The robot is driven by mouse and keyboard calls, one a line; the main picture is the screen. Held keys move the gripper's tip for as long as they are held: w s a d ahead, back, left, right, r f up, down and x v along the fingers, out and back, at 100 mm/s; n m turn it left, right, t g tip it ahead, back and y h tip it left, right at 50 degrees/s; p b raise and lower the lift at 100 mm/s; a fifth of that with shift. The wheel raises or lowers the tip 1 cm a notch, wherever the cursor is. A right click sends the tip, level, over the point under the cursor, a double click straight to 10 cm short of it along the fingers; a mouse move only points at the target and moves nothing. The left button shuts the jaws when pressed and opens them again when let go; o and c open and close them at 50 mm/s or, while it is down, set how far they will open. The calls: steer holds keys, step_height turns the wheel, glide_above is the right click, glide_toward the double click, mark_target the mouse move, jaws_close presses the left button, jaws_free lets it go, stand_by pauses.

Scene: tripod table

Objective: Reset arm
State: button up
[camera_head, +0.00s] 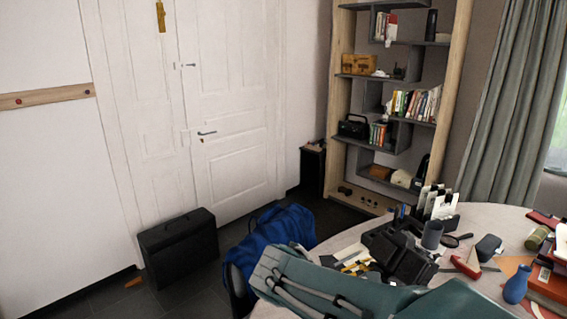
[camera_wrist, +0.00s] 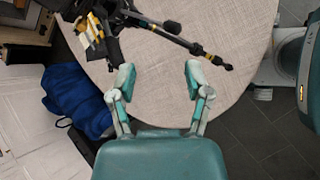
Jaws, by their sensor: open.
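My gripper (camera_wrist: 160,79) is open and empty in the wrist view, its two teal and grey fingers apart above the bare part of the round table (camera_wrist: 225,105). A black tripod (camera_wrist: 160,27) lies on the table beyond the fingertips, one leg pointing right; the fingers are apart from it in the picture. In the head view my teal arm stretches across the bottom, over the near edge of the table (camera_head: 490,212). The fingers cannot be made out there. Black gear (camera_head: 400,254) lies on the table just behind my arm.
The table's right side holds a blue vase (camera_head: 516,285), red books (camera_head: 547,288) and a magnifying glass (camera_head: 455,240). A bookshelf (camera_head: 385,110) stands behind.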

steer(key=s+d+r+m+t+y, duration=0.1)
steer(key=s+d+m+y, duration=0.1)
steer(key=s+m+y, duration=0.4)
steer(key=s+d+r+m+t+y, duration=0.1)
steer(key=s+d+m+y, duration=0.1)
steer(key=s+m, duration=0.7)
steer(key=w+a+r+m+g, duration=0.1)
steer(key=w+m+g, duration=0.1)
steer(key=w+m, duration=0.75)
steer(key=w+a+r+m+g, duration=0.15)
steer(key=w+m, duration=0.35)
steer(key=w, duration=0.9)
steer(key=shift+g, duration=0.45)
steer(key=f, duration=0.7)
steer(key=w+f, duration=0.1)
steer(key=f, duration=0.2)
steer(key=shift+w+d+f, duration=0.1)
steer(key=shift+d+f, duration=0.05)
steer(key=shift+f, duration=0.05)
jaws_close()
